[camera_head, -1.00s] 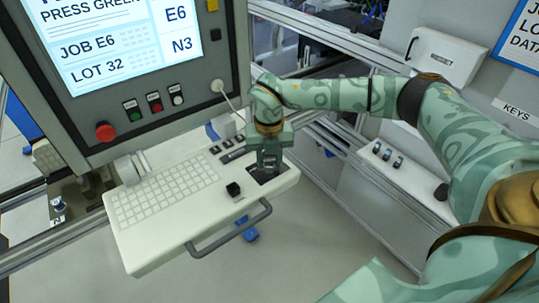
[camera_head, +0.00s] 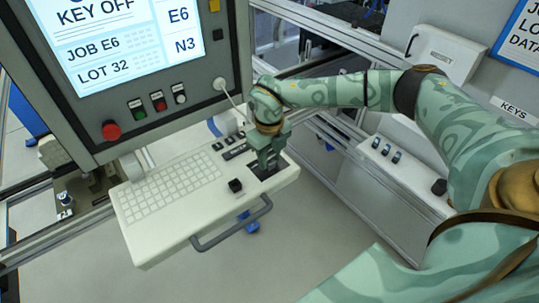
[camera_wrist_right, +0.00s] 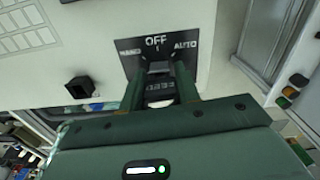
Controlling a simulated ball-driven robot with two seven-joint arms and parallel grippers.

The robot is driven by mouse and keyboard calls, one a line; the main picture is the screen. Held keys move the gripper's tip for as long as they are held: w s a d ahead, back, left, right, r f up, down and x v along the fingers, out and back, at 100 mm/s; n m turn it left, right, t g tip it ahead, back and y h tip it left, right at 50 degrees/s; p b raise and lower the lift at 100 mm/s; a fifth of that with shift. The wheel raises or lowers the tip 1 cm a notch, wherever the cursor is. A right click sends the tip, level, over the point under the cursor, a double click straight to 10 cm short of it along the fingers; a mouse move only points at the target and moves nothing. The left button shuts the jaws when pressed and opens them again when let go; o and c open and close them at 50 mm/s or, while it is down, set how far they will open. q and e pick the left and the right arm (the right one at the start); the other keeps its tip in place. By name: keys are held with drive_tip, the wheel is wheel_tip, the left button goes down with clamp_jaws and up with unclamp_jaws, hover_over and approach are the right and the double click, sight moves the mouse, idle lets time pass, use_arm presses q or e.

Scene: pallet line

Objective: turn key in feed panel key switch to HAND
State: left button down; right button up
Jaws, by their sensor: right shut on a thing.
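The feed panel key switch has a dark plate (camera_wrist_right: 128,47) marked HAND on the left, OFF in the middle and AUTO on the right, in the right wrist view. In the head view the plate (camera_head: 284,163) sits at the right end of the pale keyboard shelf. My right gripper (camera_head: 266,168) points down onto it. In the right wrist view the gripper's two fingers (camera_wrist_right: 160,80) are shut on the key (camera_wrist_right: 158,68), just below the OFF mark. The fingers partly hide the key. The screen (camera_head: 120,40) reads KEY OFF. My left gripper is out of view.
A black square knob (camera_head: 235,186) stands on the shelf (camera_head: 165,245) left of the switch, above a grey handle (camera_head: 232,232). Red, green and other buttons (camera_head: 158,104) line the panel above.

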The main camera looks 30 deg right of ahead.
drive_tip(key=n+p, duration=0.1)
drive_tip(key=n, duration=0.1)
drive_tip(key=shift+r+n, duration=0.15)
drive_tip(key=shift+n, duration=0.25)
drive_tip(key=n+p, duration=0.2)
drive_tip(key=n, duration=0.2)
drive_tip(key=shift+a+n, duration=0.1)
drive_tip(key=shift+n, duration=0.3)
drive_tip(key=o, duration=1.5)
